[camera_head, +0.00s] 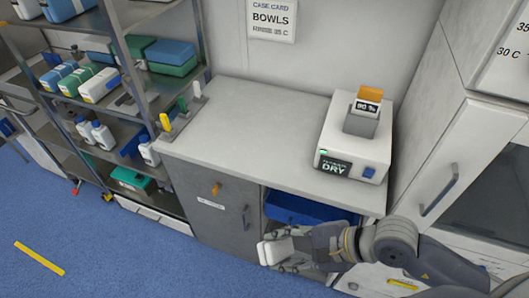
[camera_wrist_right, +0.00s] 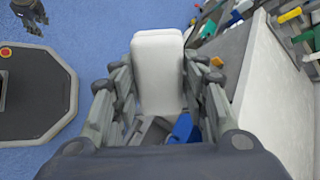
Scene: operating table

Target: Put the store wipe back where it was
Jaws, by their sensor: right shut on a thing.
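A white block-like pack (camera_head: 274,251), which looks like the store wipe, is held at the tip of my right gripper (camera_head: 290,248). In the right wrist view the white pack (camera_wrist_right: 158,75) sits between the two fingers of my right gripper (camera_wrist_right: 160,95), which is shut on it. It is in front of the counter's lower front, off the floor. A blue bin (camera_head: 305,208) sits in an open bay under the counter, partly hidden by my right arm. My left gripper (camera_wrist_right: 28,14) shows small at the upper left of the wrist view; its jaws are unclear.
The counter top (camera_head: 250,115) is mostly clear. A DRY warmer box (camera_head: 352,145) stands at its right end. A closed grey cabinet door (camera_head: 225,212) is left of the bay. A shelf rack (camera_head: 110,100) with packs and bottles stands left. Blue floor is open in front.

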